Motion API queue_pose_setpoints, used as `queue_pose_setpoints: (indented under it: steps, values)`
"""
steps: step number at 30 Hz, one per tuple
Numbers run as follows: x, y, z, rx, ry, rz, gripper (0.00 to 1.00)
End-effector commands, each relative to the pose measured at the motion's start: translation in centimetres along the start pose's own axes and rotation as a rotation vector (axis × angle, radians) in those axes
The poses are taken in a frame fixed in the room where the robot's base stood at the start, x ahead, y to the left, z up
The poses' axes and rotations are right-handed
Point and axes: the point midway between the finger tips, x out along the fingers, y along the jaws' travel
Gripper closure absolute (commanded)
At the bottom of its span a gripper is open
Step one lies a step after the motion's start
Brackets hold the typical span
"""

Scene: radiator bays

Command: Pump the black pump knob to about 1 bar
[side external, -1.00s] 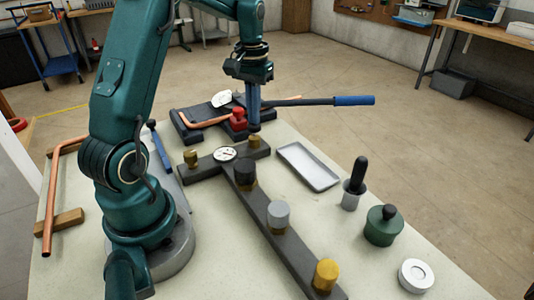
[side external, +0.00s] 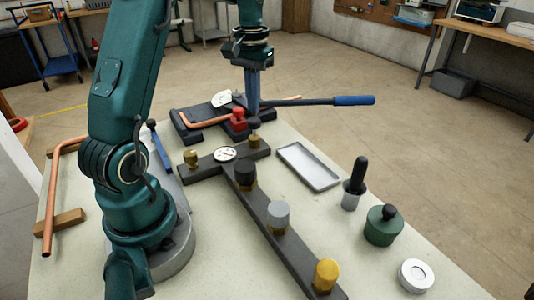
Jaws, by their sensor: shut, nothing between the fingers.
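A small black knob (side external: 254,122) stands above a brass fitting (side external: 254,142) at the far end of the dark crossbar; it appears to be the pump knob. My gripper (side external: 253,109) points straight down over it. Its fingers are shut with nothing between them, and the tips are at or just above the knob's top; contact is hard to tell. A round white gauge (side external: 224,154) lies on the crossbar to the left; its needle is too small to read.
The dark manifold bar (side external: 262,208) carries black, grey and yellow knobs. A red clamp (side external: 238,119) and a blue-handled lever (side external: 352,100) are close behind my gripper. A grey tray (side external: 291,152), a green pot (side external: 381,232) and a white disc (side external: 415,276) stand at the right.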

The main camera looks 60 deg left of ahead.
Motion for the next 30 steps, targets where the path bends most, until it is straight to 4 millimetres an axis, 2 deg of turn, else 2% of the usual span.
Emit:
queue_pose_setpoints:
  steps: [30]
  values:
    - [3.3,0.0,0.0,0.0,-0.001,0.0,1.0]
